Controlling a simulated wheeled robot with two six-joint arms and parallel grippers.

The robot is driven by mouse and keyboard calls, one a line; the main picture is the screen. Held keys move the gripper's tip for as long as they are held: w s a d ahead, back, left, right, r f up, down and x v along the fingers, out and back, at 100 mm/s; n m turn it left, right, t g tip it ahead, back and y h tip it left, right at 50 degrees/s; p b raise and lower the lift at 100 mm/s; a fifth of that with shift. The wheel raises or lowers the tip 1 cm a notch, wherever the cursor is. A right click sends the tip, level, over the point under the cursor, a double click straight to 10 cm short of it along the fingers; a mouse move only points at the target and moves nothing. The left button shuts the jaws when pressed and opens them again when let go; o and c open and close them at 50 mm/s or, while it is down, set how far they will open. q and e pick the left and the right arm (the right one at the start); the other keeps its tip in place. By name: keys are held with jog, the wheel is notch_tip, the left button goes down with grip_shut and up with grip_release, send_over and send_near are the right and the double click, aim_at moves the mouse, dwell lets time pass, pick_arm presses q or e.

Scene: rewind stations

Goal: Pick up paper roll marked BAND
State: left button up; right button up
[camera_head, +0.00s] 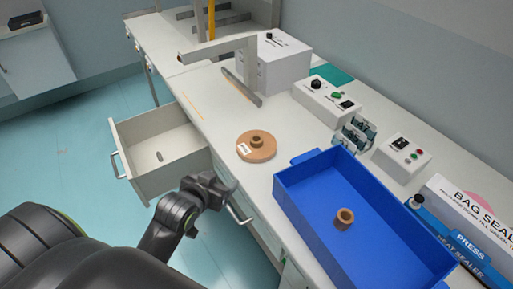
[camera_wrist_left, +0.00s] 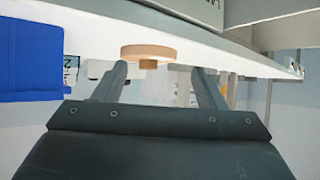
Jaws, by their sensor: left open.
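A flat tan paper roll (camera_head: 256,150) with a raised core lies on the white worktop, left of the blue bin. It has a small white label whose writing is too small to read. It also shows in the left wrist view (camera_wrist_left: 148,53), which is upside down, beyond and between the fingers. My left gripper (camera_head: 226,187) is in front of the worktop edge, short of the roll and not touching it. Its fingers (camera_wrist_left: 158,82) are apart with nothing between them. My right gripper is in neither view.
A blue bin (camera_head: 304,208) holds a small brown tube (camera_head: 345,218). An open drawer (camera_head: 147,133) juts out left of my left gripper. Behind the roll stand a post with an arm (camera_head: 222,46), a white machine (camera_head: 272,68) and control boxes (camera_head: 325,97).

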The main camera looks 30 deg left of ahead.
pick_arm(q)
jog(key=w+r+t, duration=0.2)
jog(key=w+r, duration=0.2)
send_near(258, 138)
jog(key=shift+w+a+f+h+p, duration=0.15)
jog(key=shift+w+a+h+p, duration=0.15)
jog(key=shift+w+a+p, duration=0.25)
jog(key=shift+w+d+f, duration=0.15)
jog(key=shift+w+d, duration=0.1)
jog(key=shift+w, duration=0.4)
jog(key=shift+x, duration=2.1)
jog(key=shift+d, duration=0.15)
jog(key=c, duration=1.2)
